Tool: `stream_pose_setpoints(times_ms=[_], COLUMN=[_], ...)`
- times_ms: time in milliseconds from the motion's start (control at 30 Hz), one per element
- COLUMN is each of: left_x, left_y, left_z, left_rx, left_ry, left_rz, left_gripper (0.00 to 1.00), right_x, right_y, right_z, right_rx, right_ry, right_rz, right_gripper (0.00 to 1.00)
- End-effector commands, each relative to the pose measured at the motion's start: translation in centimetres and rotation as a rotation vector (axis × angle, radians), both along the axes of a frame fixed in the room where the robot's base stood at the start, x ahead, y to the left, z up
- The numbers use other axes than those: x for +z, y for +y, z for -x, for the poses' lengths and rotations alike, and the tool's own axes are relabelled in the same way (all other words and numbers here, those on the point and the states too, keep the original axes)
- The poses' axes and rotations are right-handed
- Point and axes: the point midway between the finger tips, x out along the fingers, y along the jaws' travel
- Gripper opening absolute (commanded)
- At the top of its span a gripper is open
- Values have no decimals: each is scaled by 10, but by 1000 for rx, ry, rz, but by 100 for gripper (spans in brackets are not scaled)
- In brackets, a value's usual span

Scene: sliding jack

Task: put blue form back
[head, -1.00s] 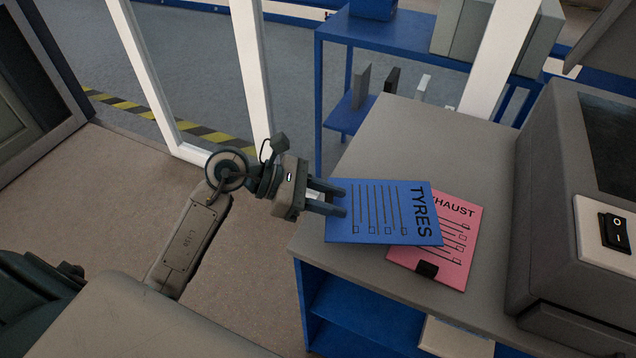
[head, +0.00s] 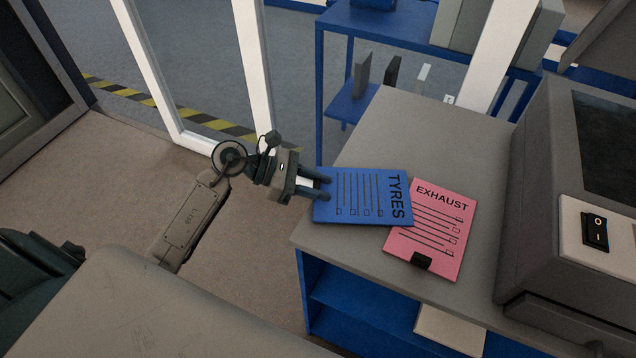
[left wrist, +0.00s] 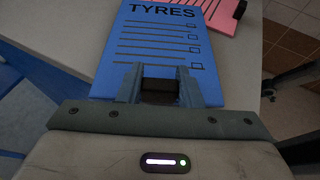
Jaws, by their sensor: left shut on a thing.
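The blue form (head: 362,196), marked TYRES, lies flat or nearly flat at the left edge of the grey worktop. Its right corner still overlaps the pink form (head: 432,230), marked EXHAUST, which has a black clip on its lower edge. My left gripper (head: 326,188) is shut on the left edge of the blue form. In the left wrist view the blue form (left wrist: 165,45) stretches away from the fingers (left wrist: 160,88), and the pink form (left wrist: 228,14) shows at the top right. Whether the blue form touches the worktop is hard to tell. My right gripper is not in view.
The grey worktop (head: 395,130) has free room behind the forms. A big grey machine (head: 530,200) with a black switch stands on its right. Below are blue shelves (head: 360,300). Behind is a blue rack (head: 420,45) with upright plates, beside white posts (head: 255,70).

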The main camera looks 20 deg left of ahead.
Motion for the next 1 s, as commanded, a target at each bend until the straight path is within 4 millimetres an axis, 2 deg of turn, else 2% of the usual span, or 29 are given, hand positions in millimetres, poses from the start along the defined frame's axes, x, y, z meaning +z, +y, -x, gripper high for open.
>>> stream_pose_setpoints(times_ms=[167,200,300,567,733,800,1000], left_x=[-6,-4,-4,-3,6,1,9], left_y=[0,0,0,0,0,7,28], left_z=[0,0,0,0,0,2,10], left_rx=[0,0,0,0,0,0,0], left_ry=[0,0,0,0,1,-1,-1], left_rz=[0,0,0,0,0,-4,-7], left_gripper=[6,38,54,54,54,54,54], right_x=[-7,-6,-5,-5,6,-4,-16], right_y=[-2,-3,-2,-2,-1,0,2], right_z=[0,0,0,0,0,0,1], right_rx=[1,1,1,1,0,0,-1], right_ry=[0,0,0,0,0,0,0], right_rz=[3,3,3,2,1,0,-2], right_gripper=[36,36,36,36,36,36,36])
